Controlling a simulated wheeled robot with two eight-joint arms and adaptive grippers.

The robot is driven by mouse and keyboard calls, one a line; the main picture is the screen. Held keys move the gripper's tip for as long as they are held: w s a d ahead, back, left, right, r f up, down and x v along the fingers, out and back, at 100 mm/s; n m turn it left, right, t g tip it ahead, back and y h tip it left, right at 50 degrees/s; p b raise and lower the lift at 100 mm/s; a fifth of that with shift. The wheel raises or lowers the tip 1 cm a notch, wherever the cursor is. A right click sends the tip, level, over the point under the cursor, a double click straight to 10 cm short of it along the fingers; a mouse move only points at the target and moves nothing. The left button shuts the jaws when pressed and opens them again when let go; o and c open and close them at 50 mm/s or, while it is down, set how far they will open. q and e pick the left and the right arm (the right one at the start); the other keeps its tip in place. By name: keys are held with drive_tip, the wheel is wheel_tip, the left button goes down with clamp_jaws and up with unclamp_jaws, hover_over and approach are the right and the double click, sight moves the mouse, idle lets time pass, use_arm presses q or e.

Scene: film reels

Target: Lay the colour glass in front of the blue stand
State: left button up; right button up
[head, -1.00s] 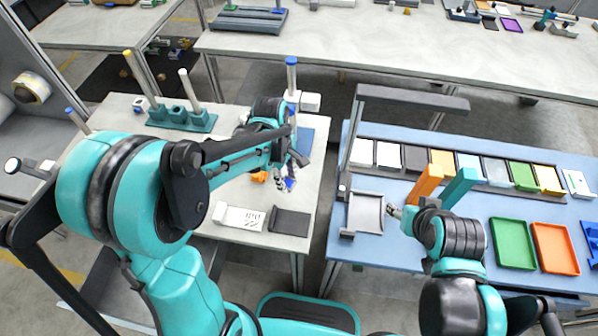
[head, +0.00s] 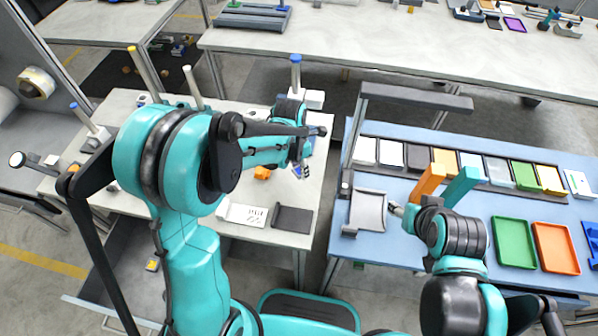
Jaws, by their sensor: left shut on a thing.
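My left gripper (head: 300,172) is over the right part of the left, light-topped table. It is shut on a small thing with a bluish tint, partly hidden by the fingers. I cannot tell for sure that it is the colour glass. A post with a blue cap (head: 295,72) stands at the back of this table, behind my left wrist; its lower part is hidden. Another blue-capped post (head: 84,117) stands at the far left. I cannot tell which is the blue stand. My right gripper (head: 396,210) is beside a grey tray (head: 367,212); its fingers are too small to read.
A white printed card (head: 243,215), a dark plate (head: 292,219) and an orange piece (head: 262,173) lie on the left table. The blue-topped table (head: 430,255) holds a rack of coloured tiles (head: 443,160), plus green (head: 516,243) and orange (head: 556,248) trays.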

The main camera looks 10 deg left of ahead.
use_arm(q)
drive_tip(key=w+f, duration=0.2)
drive_tip(key=w, duration=0.1)
drive_tip(key=shift+w+a+b, duration=0.15)
drive_tip(key=shift+a+b, duration=0.15)
drive_tip(key=shift+a, duration=0.1)
wheel_tip(320, 180, down, 4)
drive_tip(key=shift+f+b, duration=0.1)
drive_tip(key=shift+b, duration=0.8)
drive_tip(key=o, duration=1)
